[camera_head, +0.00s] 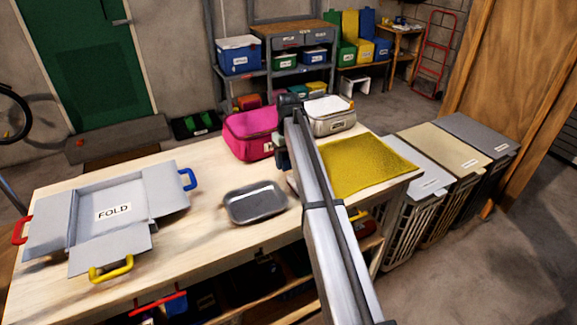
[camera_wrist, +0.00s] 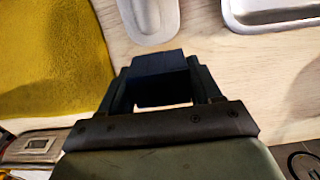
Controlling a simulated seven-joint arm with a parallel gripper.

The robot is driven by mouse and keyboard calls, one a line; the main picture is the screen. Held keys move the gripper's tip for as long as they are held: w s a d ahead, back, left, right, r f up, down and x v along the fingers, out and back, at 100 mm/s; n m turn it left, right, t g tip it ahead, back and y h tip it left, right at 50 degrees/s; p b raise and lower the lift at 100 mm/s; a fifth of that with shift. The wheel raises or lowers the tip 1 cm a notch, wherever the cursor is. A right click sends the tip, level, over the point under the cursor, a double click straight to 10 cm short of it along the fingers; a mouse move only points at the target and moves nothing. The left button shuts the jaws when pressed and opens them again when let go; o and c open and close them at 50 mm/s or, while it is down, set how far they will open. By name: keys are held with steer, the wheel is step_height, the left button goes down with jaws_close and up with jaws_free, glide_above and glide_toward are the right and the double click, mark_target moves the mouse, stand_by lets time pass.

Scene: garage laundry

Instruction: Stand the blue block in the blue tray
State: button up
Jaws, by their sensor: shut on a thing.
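In the wrist view my gripper (camera_wrist: 158,88) is shut on a dark blue block (camera_wrist: 155,66), which sits between the two fingers above the pale wooden tabletop. How far it is above the wood I cannot tell. In the head view my arm reaches over the table and my gripper is mostly hidden behind it, so the block does not show there. I see no tray that is clearly blue. A grey metal tray (camera_head: 256,203) lies on the table left of my arm, and its edge also shows in the wrist view (camera_wrist: 268,18).
A yellow cloth (camera_head: 365,165) lies right of my arm. A pink bag (camera_head: 248,136) and a white-grey container (camera_head: 331,117) stand at the back edge. A grey folding board (camera_head: 150,203) fills the left. Bare wood (camera_head: 205,235) lies between board and tray.

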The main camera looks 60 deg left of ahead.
mark_target(288, 173)
steer(key=shift+f, duration=1.4)
steer(key=shift+f, duration=0.1)
steer(key=o, duration=1.1)
steer(key=shift+c, duration=0.2)
step_height(288, 173, up, 12)
steer(key=shift+f, duration=0.25)
steer(key=shift+r, duration=0.3)
steer(key=shift+c, duration=1.3)
steer(key=c, duration=0.4)
